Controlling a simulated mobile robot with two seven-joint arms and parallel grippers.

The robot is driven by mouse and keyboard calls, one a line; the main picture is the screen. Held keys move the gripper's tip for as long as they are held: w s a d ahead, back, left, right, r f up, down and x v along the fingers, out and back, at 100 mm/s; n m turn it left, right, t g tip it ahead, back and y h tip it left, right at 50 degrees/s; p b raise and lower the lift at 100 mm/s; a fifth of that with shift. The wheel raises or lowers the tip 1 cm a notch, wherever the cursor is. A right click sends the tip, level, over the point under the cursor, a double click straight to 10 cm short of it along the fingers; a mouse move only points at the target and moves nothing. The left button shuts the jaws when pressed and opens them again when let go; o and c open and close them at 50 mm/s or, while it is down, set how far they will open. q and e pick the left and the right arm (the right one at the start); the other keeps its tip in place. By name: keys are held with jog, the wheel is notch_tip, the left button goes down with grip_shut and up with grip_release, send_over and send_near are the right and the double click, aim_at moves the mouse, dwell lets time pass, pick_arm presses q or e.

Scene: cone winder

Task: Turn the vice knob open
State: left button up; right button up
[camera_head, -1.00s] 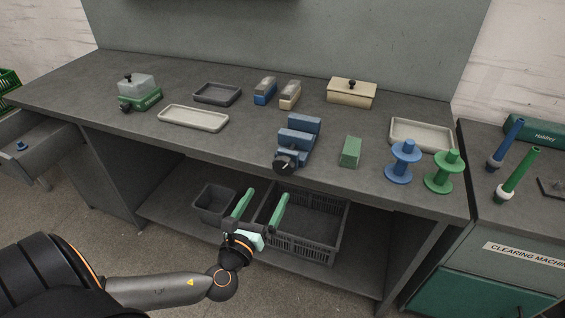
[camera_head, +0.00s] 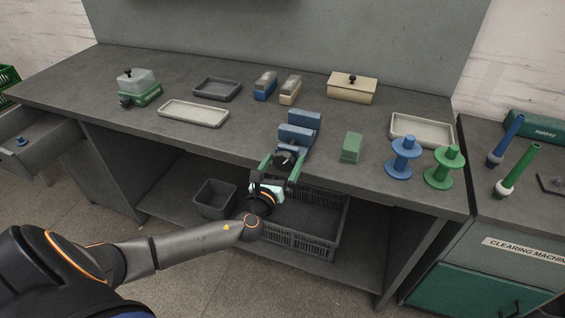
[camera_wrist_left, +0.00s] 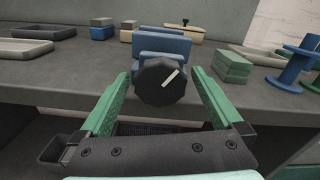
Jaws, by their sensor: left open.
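The blue vice (camera_head: 298,132) stands at the front edge of the grey bench, and its jaws face upward. Its black knob (camera_wrist_left: 160,82) points toward me in the left wrist view and has a pale pointer mark tilted up to the right. The knob also shows in the head view (camera_head: 285,157). My left gripper (camera_head: 281,168) is open, with its green fingers on either side of the knob. In the left wrist view, a gap shows between the knob and each finger (camera_wrist_left: 163,92). I cannot tell whether the fingertips reach fully past it. My right gripper is not in view.
A green block (camera_head: 351,148) sits right of the vice, with blue (camera_head: 403,158) and green (camera_head: 444,168) spools beyond it. A pale tray (camera_head: 193,113) lies to the left. A dark crate (camera_head: 310,240) stands on the shelf below the bench edge.

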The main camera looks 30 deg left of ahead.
pick_arm(q)
jog(key=shift+c, duration=0.2)
jog(key=c, duration=1.3)
jog(key=shift+f+n+b, duration=0.2)
jog(key=shift+n+b, duration=0.4)
jog(key=shift+n, duration=0.1)
jog(key=shift+r+n, duration=0.15)
jog(key=shift+n, duration=0.35)
jog(key=o, duration=1.3)
jog(key=shift+o, duration=0.2)
jog(key=shift+s, duration=0.1)
jog(key=v, duration=1.2)
jog(key=shift+s+b, duration=0.2)
jog(key=shift+b, duration=0.25)
